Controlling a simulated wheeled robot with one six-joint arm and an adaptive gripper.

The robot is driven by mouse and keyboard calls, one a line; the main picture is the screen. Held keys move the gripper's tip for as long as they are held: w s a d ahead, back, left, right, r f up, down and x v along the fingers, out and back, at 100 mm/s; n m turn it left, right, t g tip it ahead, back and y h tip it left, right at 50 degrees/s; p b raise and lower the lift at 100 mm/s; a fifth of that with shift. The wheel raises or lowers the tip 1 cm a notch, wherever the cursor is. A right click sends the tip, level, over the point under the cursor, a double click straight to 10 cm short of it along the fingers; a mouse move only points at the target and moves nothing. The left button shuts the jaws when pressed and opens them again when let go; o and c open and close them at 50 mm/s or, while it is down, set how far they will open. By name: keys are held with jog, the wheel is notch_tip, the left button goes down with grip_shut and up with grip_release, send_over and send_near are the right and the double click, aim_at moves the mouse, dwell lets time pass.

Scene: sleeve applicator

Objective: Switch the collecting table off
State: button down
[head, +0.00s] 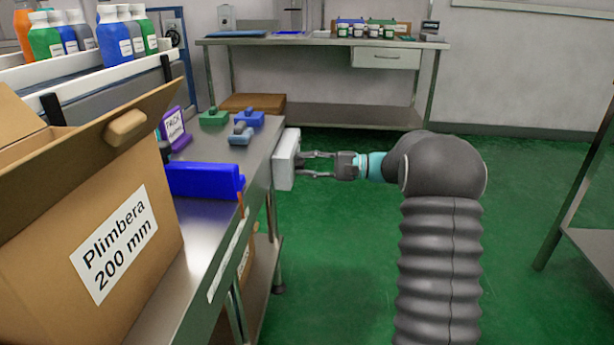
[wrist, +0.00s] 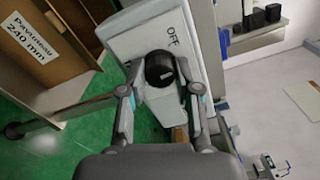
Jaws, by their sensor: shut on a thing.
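A white switch box (head: 284,160) sits at the far right end of the metal collecting table (head: 204,226). In the wrist view the box (wrist: 135,42) carries a round black knob (wrist: 160,68) with a small pale mark, and the word OFF printed near it. My gripper (head: 304,164) reaches the box from the right, and its fingers (wrist: 159,88) stand on both sides of the knob, shut on it. The knob is hidden in the head view. I cannot tell exactly which position the pale mark points to.
An open cardboard box labelled Plimbera 200 mm (head: 120,235) stands at the near left. A blue bar (head: 203,180) and small green and blue pieces (head: 214,117) lie on the table. A back bench (head: 225,41) holds jars. Green floor (head: 345,250) is clear right of the table.

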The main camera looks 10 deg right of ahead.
jog(key=n, duration=0.3)
jog(key=shift+n+b, duration=0.35)
jog(key=shift+n, duration=2.05)
jog(key=c, duration=0.8)
grip_release()
jog(key=v, duration=1.2)
